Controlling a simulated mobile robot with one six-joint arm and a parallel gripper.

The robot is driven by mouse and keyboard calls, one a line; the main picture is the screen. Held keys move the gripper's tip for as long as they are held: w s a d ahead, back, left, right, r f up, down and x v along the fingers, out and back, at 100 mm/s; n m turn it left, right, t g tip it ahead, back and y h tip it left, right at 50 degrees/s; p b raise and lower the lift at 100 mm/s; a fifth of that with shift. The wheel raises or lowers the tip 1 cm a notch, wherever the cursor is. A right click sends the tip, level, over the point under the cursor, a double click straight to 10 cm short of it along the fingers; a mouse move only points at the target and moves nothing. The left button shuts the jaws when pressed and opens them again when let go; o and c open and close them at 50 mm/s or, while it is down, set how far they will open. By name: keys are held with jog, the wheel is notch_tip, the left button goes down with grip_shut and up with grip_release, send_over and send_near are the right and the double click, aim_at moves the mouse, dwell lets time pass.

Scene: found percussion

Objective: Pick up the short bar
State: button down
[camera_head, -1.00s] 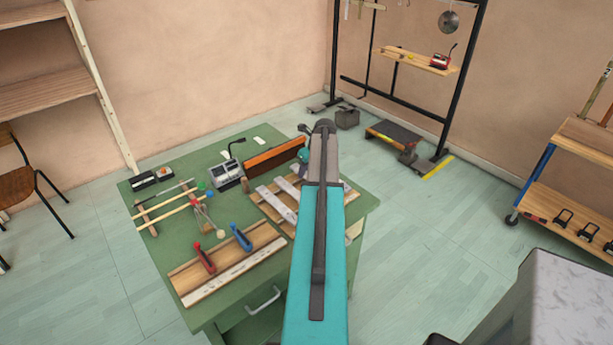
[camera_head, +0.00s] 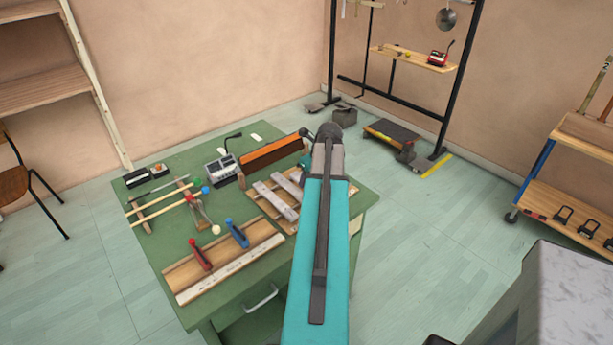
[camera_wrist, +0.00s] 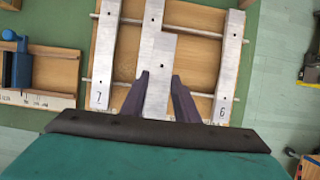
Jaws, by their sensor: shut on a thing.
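In the wrist view my gripper (camera_wrist: 160,77) is shut on the short bar (camera_wrist: 158,50), a pale metal bar with a dark hole. The bar appears nearer the camera than the wooden frame (camera_wrist: 192,68) below; its height above it is unclear. A longer bar marked 7 (camera_wrist: 103,55) lies on the frame to the left. Another marked 6 (camera_wrist: 230,60) lies to the right. In the head view my arm hides the gripper and the short bar; part of the bar frame (camera_head: 262,207) shows left of it.
The green table (camera_head: 165,245) holds a wooden board with a red clamp (camera_head: 200,253) and a blue clamp (camera_head: 237,232), a grey device (camera_head: 221,170) and mallets. A blue clamp edges the wrist view (camera_wrist: 15,62).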

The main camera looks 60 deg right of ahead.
jog(key=shift+s+a+r+b, duration=0.15)
jog(key=shift+s+a+b, duration=0.1)
jog(key=shift+s+a, duration=0.7)
jog(key=shift+s+a+r+b, duration=0.1)
jog(key=shift+s+a+b, duration=0.15)
jog(key=shift+s+a, duration=0.65)
jog(key=shift+w+a, duration=0.15)
jog(key=shift+w, duration=0.05)
jog(key=shift+w+d+f+p, duration=0.2)
jog(key=shift+w+d+p, duration=0.45)
jog(key=shift+w+d, duration=1.05)
jog(key=shift+w+d+f+p, duration=0.25)
jog(key=shift+w+d+p, duration=0.35)
jog(key=shift+w+d, duration=1.05)
jog(key=shift+w+d+f+p, duration=0.2)
jog(key=shift+w+d+p, duration=0.7)
jog(key=shift+d, duration=1.3)
jog(key=shift+w+d, duration=0.1)
jog(key=shift+w, duration=0.25)
jog(key=shift+w+d, duration=0.4)
jog(key=shift+d, duration=0.1)
jog(key=shift+w+d+f, duration=0.15)
jog(key=shift+f, duration=0.05)
jog(key=shift+f+p, duration=1)
jog(key=shift+f, duration=0.45)
jog(key=shift+f, duration=0.15)
